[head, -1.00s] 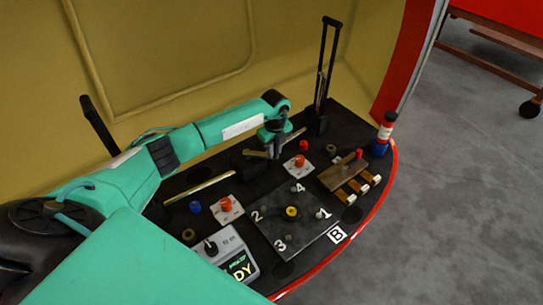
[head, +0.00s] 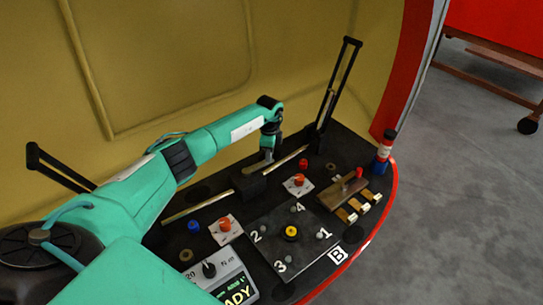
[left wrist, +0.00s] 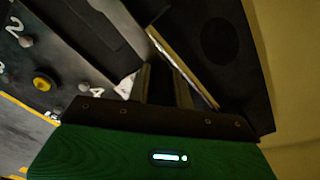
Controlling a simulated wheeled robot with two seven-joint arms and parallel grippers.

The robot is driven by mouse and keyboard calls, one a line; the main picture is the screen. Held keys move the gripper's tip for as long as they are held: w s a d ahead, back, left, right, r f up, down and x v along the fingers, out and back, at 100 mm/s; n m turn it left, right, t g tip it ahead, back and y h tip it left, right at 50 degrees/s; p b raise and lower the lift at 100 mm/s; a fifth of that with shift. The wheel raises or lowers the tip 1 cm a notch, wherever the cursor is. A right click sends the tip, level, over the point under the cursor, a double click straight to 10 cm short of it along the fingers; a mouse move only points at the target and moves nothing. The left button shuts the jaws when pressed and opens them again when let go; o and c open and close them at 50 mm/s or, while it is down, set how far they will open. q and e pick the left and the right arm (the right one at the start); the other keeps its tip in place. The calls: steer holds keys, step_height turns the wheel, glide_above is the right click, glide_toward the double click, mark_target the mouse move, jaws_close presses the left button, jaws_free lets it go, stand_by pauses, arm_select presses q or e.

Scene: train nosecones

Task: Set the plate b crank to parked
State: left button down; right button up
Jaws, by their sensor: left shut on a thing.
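The crank (head: 258,166) is a small tan-grey arm at a dark block (head: 247,186) along the back of the black panel. My left gripper (head: 268,155) points down and is shut on the crank's end; its fingers hide most of the grip. In the left wrist view the two fingers (left wrist: 165,78) stand close together, and what is between them is too dark to make out. Pale rods (head: 200,208) run from the block to both sides, toward two tall black arms, the left one (head: 60,165) and the right one (head: 338,85), both tilted outward. My right gripper is not in view.
The numbered black plate (head: 268,240) with a yellow knob (head: 291,233) and a B label (head: 337,255) lies in front. Two red knobs (head: 299,181) (head: 225,224), a display box (head: 225,275), a brown block (head: 342,192) and a red-blue bottle (head: 383,155) surround it. The yellow wall stands close behind.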

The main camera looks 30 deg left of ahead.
arm_select(q)
steer(key=shift+w+a+n, duration=0.15)
steer(key=shift+a+n, duration=0.15)
steer(key=c, duration=1.4)
jaws_free()
steer(key=shift+o, duration=0.7)
arm_select(e)
steer(key=shift+a, duration=0.3)
steer(key=shift+d, duration=0.1)
